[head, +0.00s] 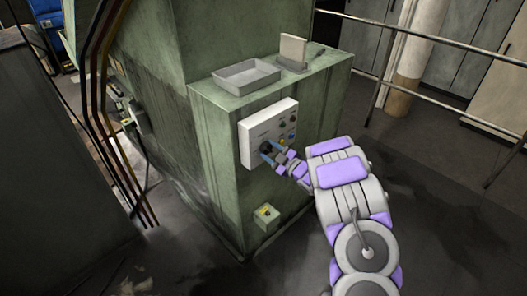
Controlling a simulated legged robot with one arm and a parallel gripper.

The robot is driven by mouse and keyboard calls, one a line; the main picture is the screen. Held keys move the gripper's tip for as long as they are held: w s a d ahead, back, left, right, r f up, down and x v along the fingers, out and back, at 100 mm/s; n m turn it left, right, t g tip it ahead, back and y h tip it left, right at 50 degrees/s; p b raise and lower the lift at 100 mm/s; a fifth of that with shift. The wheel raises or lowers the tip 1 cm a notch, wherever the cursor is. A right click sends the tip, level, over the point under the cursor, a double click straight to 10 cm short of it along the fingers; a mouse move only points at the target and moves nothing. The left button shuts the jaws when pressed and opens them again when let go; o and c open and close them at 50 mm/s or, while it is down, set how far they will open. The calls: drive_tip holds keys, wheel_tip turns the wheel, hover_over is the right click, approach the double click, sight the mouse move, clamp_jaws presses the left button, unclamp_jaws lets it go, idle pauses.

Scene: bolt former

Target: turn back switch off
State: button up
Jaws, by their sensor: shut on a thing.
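A white control panel (250,133) is mounted on the front of the green machine cabinet (215,135). A dark rotary switch (266,147) sits at the panel's lower middle. My gripper (266,152) reaches in from the lower right.
A grey tray (246,76) and an upright beige block (292,50) are on the cabinet's top. Metal railings (440,112) run at the right. Cables hang at the left. Dark floor is clear at the right.

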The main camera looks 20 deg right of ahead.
drive_tip(key=shift+f+n+b, duration=0.1)
drive_tip(key=shift+n+b, duration=0.7)
drive_tip(key=shift+b, duration=0.6)
drive_tip(key=shift+n, duration=0.7)
drive_tip(key=o, duration=1.3)
drive_tip(key=shift+o, duration=0.2)
drive_tip(key=v, duration=0.8)
